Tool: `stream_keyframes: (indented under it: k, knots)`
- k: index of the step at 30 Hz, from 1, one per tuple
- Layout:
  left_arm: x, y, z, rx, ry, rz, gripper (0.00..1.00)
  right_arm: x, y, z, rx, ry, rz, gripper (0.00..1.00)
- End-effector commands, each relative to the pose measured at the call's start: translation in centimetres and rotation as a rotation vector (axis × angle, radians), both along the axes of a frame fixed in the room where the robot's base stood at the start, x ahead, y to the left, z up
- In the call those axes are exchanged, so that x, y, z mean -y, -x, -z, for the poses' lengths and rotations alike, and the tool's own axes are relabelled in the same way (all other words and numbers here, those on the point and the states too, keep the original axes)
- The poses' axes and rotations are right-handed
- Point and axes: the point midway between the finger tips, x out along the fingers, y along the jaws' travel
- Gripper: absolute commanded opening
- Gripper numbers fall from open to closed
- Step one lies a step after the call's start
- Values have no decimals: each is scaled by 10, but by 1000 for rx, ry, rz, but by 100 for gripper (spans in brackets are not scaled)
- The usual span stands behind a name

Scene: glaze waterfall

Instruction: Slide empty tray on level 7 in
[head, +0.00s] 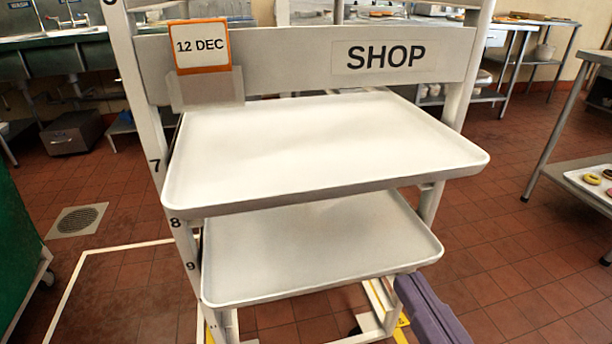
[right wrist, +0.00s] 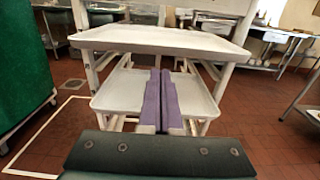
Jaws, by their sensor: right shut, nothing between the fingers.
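A white empty tray (head: 320,145) sits in the rack beside the marks 7 and 8, its front sticking out well past the posts. It also shows as the upper tray in the right wrist view (right wrist: 160,40). A second empty tray (head: 315,250) is below it, near mark 9, also sticking out; it shows in the right wrist view (right wrist: 120,92). My right gripper (head: 404,280) has purple fingers, shut and empty, at the lower tray's front edge, right of its middle. The fingers (right wrist: 160,75) point toward the rack below the upper tray. Contact cannot be told. My left gripper is out of view.
The white rack (head: 148,80) carries a SHOP sign (head: 385,56) and a 12 DEC card (head: 201,46) above the trays. A green cabinet (head: 18,250) stands at left. A table with doughnuts (head: 592,178) is at right. Tiled floor (head: 520,260) between is clear.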

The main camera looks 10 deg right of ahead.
Motion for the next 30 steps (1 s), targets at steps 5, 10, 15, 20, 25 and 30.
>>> stream_keyframes:
  k: [5, 10, 15, 20, 25, 30]
  knots:
    - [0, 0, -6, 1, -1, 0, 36, -1, -29, -5, 6, 1, 0, 0]
    - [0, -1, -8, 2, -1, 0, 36, -3, -67, -5, 6, 2, 0, 0]
    - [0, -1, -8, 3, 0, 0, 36, -4, -101, -4, 5, 3, -1, 0]
    - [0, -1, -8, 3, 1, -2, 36, -5, -123, -3, 3, 4, -1, 0]
    - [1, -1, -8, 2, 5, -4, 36, -5, -133, -3, 2, 5, -2, 0]
    - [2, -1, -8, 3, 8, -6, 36, -5, -135, -2, 1, 4, -2, 0]
